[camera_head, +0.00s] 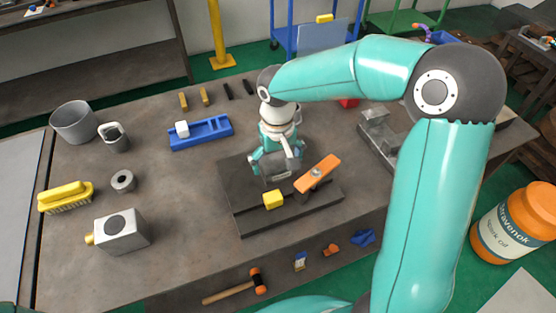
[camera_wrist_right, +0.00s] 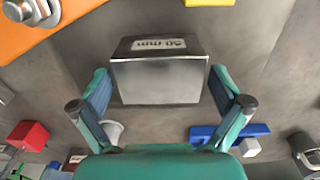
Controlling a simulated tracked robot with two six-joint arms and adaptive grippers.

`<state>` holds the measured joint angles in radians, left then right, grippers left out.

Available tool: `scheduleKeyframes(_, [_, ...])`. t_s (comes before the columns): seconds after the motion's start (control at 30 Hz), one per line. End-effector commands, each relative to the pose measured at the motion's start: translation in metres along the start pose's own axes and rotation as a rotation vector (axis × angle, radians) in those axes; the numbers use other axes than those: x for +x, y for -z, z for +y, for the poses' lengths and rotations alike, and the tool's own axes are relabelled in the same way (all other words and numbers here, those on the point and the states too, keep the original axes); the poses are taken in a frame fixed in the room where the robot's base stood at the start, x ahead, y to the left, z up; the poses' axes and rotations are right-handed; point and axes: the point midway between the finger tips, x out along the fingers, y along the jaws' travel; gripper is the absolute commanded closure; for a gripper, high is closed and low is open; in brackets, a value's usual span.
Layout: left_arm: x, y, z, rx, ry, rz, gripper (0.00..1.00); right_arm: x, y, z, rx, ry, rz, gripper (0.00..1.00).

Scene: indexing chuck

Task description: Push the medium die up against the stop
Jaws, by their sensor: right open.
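A grey metal block marked 50 mm (camera_wrist_right: 160,78), apparently the medium die, stands between the fingers of my right gripper (camera_wrist_right: 160,88) in the right wrist view. In the head view the right gripper (camera_head: 277,163) points down over this block (camera_head: 278,177) on a dark plate (camera_head: 250,219). Its fingers are open, one along each side of the block; I cannot tell whether they touch it. A yellow block (camera_head: 273,200), possibly the stop, sits on the plate nearer the front, apart from the die. My left gripper is out of view.
An orange bar (camera_head: 317,174) with a metal knob lies close right of the die. A blue tray (camera_head: 201,133) with a white cube is behind left. A grey vise-like block (camera_head: 378,130) stands right. A hammer (camera_head: 238,288) is in front.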

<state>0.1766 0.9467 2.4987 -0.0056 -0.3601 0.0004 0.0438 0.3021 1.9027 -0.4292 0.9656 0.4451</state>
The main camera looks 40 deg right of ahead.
Motion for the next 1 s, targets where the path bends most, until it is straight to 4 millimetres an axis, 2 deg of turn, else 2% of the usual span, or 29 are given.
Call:
scheduleKeyframes(0.27, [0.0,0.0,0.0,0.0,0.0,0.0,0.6,0.0016,0.0,-0.0002,-0.001,0.0,-0.001,0.0])
scheduleKeyframes(0.8, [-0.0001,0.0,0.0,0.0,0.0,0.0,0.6,0.0011,0.0002,-0.0003,-0.001,0.0,0.0,0.87])
scheduleKeyframes(1.0, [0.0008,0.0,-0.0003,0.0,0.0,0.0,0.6,0.0011,-0.0013,-0.0002,-0.001,0.0,0.0,0.87])
